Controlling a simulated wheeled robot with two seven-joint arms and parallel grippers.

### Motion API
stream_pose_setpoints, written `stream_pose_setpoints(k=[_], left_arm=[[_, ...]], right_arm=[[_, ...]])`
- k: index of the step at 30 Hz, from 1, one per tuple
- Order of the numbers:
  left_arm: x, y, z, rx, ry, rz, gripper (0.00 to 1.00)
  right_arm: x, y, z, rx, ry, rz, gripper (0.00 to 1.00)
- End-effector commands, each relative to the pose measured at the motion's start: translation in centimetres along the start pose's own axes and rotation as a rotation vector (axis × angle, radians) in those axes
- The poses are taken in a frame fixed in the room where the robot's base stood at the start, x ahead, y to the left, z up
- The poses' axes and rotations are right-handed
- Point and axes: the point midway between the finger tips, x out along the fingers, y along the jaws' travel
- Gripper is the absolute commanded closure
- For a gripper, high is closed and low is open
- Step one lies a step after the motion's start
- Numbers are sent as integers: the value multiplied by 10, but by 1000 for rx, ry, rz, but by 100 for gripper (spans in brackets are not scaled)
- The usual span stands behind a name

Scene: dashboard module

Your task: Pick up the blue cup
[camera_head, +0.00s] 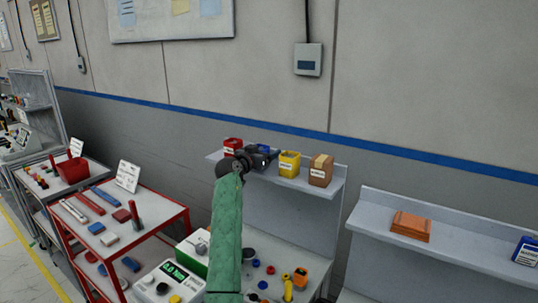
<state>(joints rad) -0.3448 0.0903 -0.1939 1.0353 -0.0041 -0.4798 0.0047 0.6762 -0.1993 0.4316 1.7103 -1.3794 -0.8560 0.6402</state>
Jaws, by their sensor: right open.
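My right gripper (262,160), at the end of the green-sleeved arm, is open and right at the blue cup. I cannot tell whether the fingers touch it or are around it. My left gripper is not in view.
A brown box (321,170) stands at the shelf's right end. Below is a bench with several small coloured parts (286,280). A red-framed cart (178,218) is to the left. A lower shelf (455,248) at right holds an orange-brown block (410,227) and a blue box (526,251).

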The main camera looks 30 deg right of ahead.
Motion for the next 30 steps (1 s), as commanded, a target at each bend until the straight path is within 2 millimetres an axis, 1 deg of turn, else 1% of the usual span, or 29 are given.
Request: stream_pose_setpoints(k=[8,9,11,12,16,17,23,26,29,30], left_arm=[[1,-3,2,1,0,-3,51],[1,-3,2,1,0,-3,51],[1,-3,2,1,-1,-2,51],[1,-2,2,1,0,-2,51],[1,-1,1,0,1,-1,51],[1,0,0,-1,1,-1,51],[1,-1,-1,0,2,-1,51],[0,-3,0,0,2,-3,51],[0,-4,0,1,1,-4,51],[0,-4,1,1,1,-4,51]], right_arm=[[-2,-1,0,1,0,-1,24],[-2,-1,0,1,0,-1,28],[-2,-1,0,1,0,-1,39],[-1,-1,0,1,0,-1,47],[-1,-1,0,1,0,-1,73],[-1,-1,0,1,0,-1,76],[-2,-1,0,1,0,-1,76],[-1,-1,-4,2,1,-1,76],[-1,-1,-14,4,2,-1,76],[-1,-1,-21,4,2,-2,76]])
